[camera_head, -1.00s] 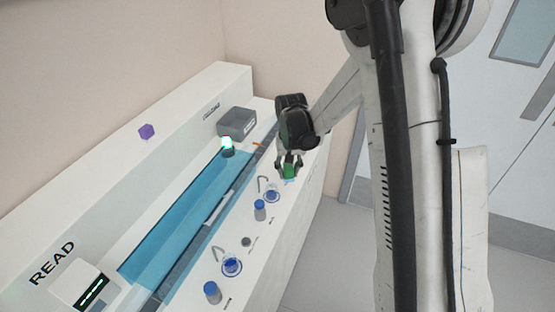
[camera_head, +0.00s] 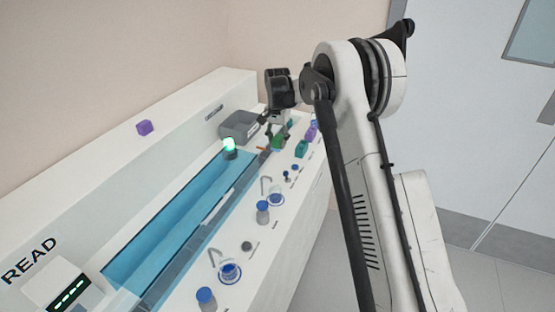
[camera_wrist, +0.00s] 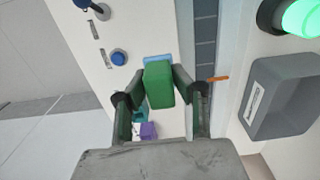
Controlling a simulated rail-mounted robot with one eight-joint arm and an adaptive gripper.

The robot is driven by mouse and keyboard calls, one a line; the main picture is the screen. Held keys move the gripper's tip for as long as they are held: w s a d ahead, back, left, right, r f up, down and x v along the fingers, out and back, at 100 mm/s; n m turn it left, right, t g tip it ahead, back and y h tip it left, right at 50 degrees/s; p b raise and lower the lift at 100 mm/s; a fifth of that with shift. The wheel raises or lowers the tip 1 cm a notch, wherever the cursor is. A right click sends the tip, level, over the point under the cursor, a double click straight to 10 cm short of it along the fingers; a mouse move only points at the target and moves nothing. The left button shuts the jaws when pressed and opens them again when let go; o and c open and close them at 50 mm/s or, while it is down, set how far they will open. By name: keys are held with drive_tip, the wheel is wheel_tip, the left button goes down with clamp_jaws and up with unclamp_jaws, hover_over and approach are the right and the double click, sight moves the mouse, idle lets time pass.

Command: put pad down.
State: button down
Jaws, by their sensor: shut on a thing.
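The pad appears to be the green block with a light blue face (camera_wrist: 158,87). It sits between the two fingers of my gripper (camera_wrist: 160,82) in the wrist view, and the light blue part shows at its far edge. In the head view my gripper (camera_head: 279,138) is at the far end of the white bench, to the right of the grey bin, with the green pad (camera_head: 277,143) at its fingertips. The gripper is shut on the pad. I cannot tell whether the pad's underside touches the bench.
A grey bin (camera_head: 240,126) and a lit green lamp (camera_head: 230,149) stand left of the gripper. A small orange stick (camera_wrist: 218,78) lies beside it. A teal item (camera_head: 301,149) and a purple item (camera_head: 311,133) stand to the right. Blue-capped containers (camera_head: 262,212) line the front ledge.

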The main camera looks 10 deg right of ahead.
sight(278, 163)
drive_tip(key=shift+f, duration=3.3)
drive_tip(key=shift+f+b, duration=0.2)
drive_tip(key=shift+b, duration=0.15)
drive_tip(key=c, duration=1.4)
unclamp_jaws()
drive_tip(key=shift+c, duration=0.2)
drive_tip(key=shift+r, duration=0.1)
